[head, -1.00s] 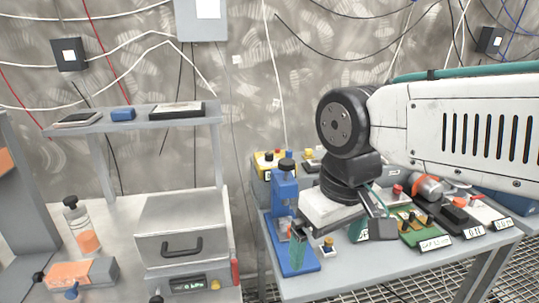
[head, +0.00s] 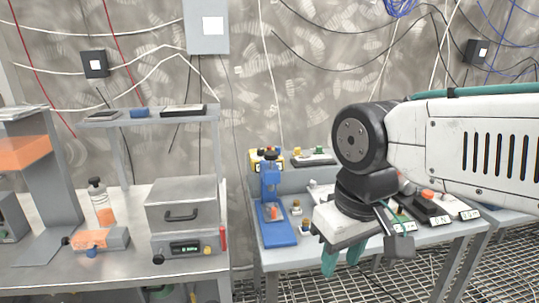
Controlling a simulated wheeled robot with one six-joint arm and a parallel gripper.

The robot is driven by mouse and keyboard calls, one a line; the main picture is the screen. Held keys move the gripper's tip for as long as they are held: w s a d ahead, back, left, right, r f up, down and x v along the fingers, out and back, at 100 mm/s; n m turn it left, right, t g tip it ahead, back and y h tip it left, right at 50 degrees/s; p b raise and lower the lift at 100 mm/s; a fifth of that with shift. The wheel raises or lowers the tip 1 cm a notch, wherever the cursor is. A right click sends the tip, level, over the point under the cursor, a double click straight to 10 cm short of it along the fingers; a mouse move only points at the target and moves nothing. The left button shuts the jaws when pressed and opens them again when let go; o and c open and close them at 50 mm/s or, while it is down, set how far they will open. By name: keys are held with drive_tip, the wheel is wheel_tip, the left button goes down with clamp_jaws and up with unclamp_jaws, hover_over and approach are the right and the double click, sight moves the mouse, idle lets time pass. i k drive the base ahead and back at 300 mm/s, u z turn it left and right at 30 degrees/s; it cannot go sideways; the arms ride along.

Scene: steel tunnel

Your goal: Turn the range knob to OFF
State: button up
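No lettering marked range or OFF is legible, so I cannot tell which knob is the range knob. A black knob (head: 158,259) sits at the left of a grey box's front, beside a lit green display (head: 186,247). A yellow unit (head: 257,159) with small dark and coloured knobs stands at the back of the right bench, partly hidden by a blue stand. My gripper (head: 342,260) points down over the front of the right bench. Its two teal fingers look slightly apart, with nothing seen between them. It touches no knob that I can see.
A blue stand (head: 276,232) and small brass-coloured parts are left of my gripper. Labelled boards and modules (head: 430,205) fill the bench's right side, partly behind my arm. A bottle (head: 100,205) stands on the left bench.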

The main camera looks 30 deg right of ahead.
sight(261, 152)
drive_tip(key=u, duration=0.2)
drive_tip(key=i, duration=1.05)
drive_tip(key=z, duration=0.35)
